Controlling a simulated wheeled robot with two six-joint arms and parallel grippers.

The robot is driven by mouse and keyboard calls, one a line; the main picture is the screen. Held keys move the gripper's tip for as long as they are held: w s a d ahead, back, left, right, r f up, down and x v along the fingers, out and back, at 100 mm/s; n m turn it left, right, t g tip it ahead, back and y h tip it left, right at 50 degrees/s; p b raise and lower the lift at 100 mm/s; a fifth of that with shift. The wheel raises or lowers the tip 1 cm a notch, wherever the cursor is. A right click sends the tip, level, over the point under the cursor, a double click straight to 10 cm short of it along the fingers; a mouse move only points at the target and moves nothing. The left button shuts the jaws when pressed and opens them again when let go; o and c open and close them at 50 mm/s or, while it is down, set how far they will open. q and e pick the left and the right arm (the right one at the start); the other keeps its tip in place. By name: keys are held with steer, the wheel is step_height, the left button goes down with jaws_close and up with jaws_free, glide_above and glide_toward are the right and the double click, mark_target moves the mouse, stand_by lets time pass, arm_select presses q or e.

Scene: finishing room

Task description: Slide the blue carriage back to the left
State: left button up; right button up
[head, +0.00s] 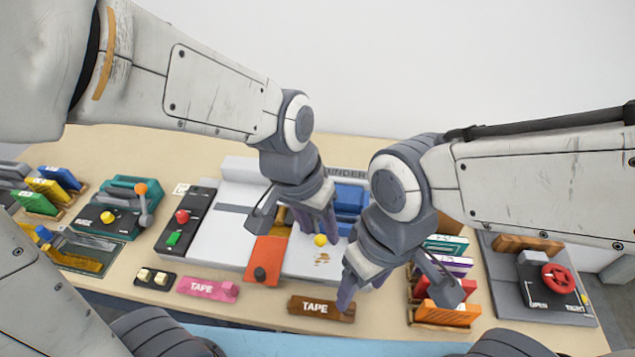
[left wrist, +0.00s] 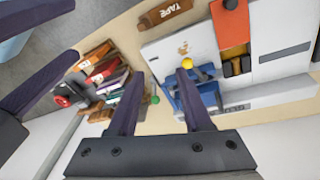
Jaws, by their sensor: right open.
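The blue carriage (head: 350,198) sits on the right part of the white binder machine (head: 225,225), partly hidden behind my left gripper. Its yellow knob (head: 320,240) shows just below the left gripper's fingers. In the left wrist view the blue carriage (left wrist: 207,97) lies partly behind one finger, with the yellow knob (left wrist: 187,63) near that fingertip. My left gripper (head: 293,228) is open above the machine, its fingers apart with nothing between them; contact with the carriage cannot be told. My right gripper (head: 398,292) is open and empty, in front of the machine's right end.
An orange plate (head: 266,258) with a dark knob lies across the machine left of the carriage. A brown tape block (head: 320,308) and pink tape block (head: 207,289) lie in front. A rack of coloured pieces (head: 445,313) and a red-wheel unit (head: 559,278) stand right.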

arm_select(q)
steer(key=w+a+f+n+t+b, duration=0.1)
steer(key=w+a+f+n+t, duration=0.15)
steer(key=w, duration=0.85)
steer(key=w+a+f+n+t, duration=0.1)
steer(key=w+a+f+n, duration=0.2)
steer(key=w, duration=0.8)
steer(key=shift+m, duration=0.45)
steer(key=x, duration=0.9)
steer(key=shift+a+f, duration=0.1)
steer(key=shift+f, duration=0.1)
steer(key=shift+c, duration=0.3)
jaws_close()
